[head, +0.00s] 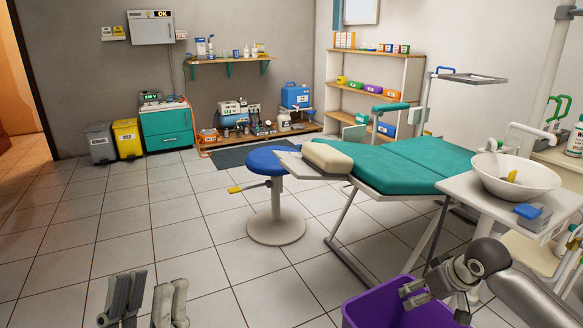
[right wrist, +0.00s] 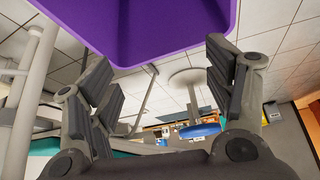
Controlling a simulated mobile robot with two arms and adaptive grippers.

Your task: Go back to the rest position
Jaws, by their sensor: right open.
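My left gripper (head: 148,292) is at the bottom left of the head view, its two grey fingers apart with floor tiles showing between them. It is empty and clear of everything around it. My right gripper (head: 412,291) is at the bottom right, over the purple bin (head: 360,310) in that view. The right wrist view shows the right gripper (right wrist: 165,85) with its fingers spread wide and nothing between them. The purple bin (right wrist: 150,25) fills the top of that view, beyond the fingertips.
A small white table (head: 490,205) with a white bowl (head: 535,178) stands beside my right arm. The teal dental chair (head: 390,165) and blue stool (head: 265,162) stand ahead. The tiled floor at the left is free; bins and a teal cabinet (head: 168,127) line the back wall.

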